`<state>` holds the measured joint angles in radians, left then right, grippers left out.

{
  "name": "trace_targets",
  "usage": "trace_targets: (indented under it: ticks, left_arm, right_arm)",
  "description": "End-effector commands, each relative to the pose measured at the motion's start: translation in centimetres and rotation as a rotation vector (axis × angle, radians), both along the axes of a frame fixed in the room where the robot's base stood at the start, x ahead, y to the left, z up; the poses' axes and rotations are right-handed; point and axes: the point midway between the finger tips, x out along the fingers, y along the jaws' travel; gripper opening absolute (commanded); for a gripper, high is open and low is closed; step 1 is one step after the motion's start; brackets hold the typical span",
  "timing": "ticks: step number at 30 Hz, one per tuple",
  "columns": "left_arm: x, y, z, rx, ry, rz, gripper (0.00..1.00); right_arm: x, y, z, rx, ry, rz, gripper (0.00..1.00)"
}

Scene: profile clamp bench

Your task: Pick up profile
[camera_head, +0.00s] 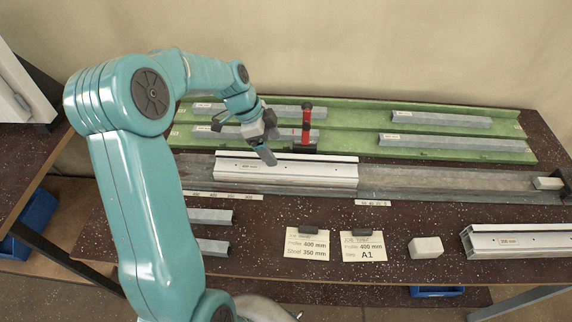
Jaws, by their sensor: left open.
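A pale aluminium profile (310,173) with a small label lies lengthwise in the grey clamp channel (430,181) across the middle of the bench. My left gripper (268,157) is open above the left part of this profile, at its back edge, and holds nothing. I cannot tell whether a fingertip touches it. Another pale profile (520,240) lies at the right front of the bench. Grey profiles lie in the green rack, such as one at the back right (440,119) and one below it (445,142). My right gripper is not in view.
A red and black upright clamp (306,125) stands behind the channel, close to my gripper. Two short grey pieces (211,217) lie at the left front. Two paper cards (306,244) and a whitish block (427,247) lie in front. The green rack (350,130) runs along the back.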

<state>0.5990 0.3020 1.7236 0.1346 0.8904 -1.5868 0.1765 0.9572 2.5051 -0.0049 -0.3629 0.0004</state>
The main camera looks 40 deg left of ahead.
Motion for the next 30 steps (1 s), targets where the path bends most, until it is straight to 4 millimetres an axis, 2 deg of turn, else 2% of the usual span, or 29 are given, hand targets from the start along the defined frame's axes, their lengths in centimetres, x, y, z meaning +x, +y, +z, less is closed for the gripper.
trace_targets:
  ticks: [3,11,15,18,21,27,28,30]
  left_arm:
    - [0.5,-0.8,-2.1,-0.003,0.004,-0.001,0.87]
    - [1.2,-1.2,-4.1,-0.001,0.001,-0.002,0.87]
    - [1.9,-1.6,-6.2,-0.002,0.004,-0.001,0.87]
    - [2.3,-1.9,-7.7,-0.003,0.003,-0.001,0.87]
    - [2.5,-2.1,-8.4,-0.001,0.001,0.001,0.87]
    - [2.6,-2.1,-8.5,0.001,-0.001,0.0,0.87]
    - [2.6,-2.1,-8.5,0.0,0.0,0.0,0.84]
    - [2.5,-2.1,-8.5,0.0,0.0,0.0,0.61]
  right_arm:
    - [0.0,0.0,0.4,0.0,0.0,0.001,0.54]
    - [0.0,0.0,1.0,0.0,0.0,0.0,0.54]
    - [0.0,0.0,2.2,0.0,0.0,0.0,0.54]
    - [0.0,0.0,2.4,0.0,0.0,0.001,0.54]
    - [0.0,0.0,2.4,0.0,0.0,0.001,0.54]
    - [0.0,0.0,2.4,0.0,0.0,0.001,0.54]
    - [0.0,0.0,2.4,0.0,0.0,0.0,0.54]
    - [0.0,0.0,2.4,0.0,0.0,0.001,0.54]
